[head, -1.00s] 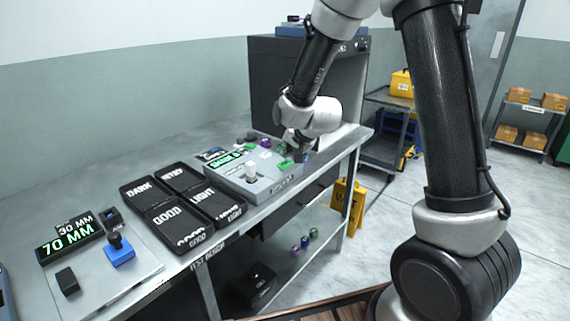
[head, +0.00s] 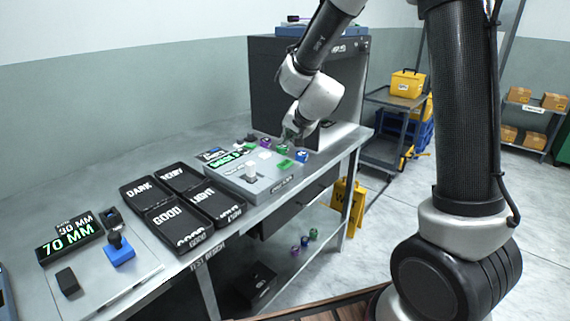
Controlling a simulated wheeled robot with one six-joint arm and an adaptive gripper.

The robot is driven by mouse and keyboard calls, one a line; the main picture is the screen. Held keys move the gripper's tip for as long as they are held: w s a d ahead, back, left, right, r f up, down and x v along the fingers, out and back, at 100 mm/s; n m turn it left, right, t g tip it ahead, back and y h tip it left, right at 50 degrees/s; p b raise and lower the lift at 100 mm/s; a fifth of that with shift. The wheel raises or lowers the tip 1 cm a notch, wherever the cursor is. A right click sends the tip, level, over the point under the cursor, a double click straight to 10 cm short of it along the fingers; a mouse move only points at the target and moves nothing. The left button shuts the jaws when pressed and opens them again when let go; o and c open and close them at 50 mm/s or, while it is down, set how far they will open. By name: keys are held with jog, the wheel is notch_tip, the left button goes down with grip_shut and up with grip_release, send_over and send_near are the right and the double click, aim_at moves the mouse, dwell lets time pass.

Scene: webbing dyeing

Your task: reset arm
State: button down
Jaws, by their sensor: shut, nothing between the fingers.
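My gripper (head: 290,140) is above the far right end of the workbench (head: 110,168), behind the grey device (head: 252,178) with a green-lit display. It is small and partly hidden by my wrist. Its fingers look shut with nothing held. A blue item (head: 301,156) and a green item (head: 283,149) sit on the bench close to the fingers. I cannot tell whether the fingers touch the green one.
Black labelled trays (head: 168,214) lie mid-bench. A 70 MM display (head: 70,238) and a blue stamp-like tool (head: 119,250) are at the left. A dark cabinet (head: 262,90) stands behind. A yellow floor sign (head: 346,203) and a cart (head: 385,150) are at the right.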

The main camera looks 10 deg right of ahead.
jog(key=s+f+n+g+y, duration=0.15)
jog(key=s+n+g, duration=0.4)
jog(key=s, duration=0.85)
jog(key=s+d+r+h, duration=0.1)
jog(key=s+d+r, duration=0.3)
jog(key=s, duration=0.3)
jog(key=s+d+r+n+h, duration=0.1)
jog(key=s+d+r, duration=0.3)
jog(key=s+d, duration=0.2)
jog(key=s+d+r+h, duration=0.1)
jog(key=s+d+r, duration=0.3)
jog(key=s, duration=0.4)
jog(key=shift+s+d+r+t, duration=0.15)
jog(key=shift+d+t, duration=0.2)
jog(key=shift+d, duration=0.2)
jog(key=c, duration=2.2)
grip_release()
jog(key=shift+h, duration=0.25)
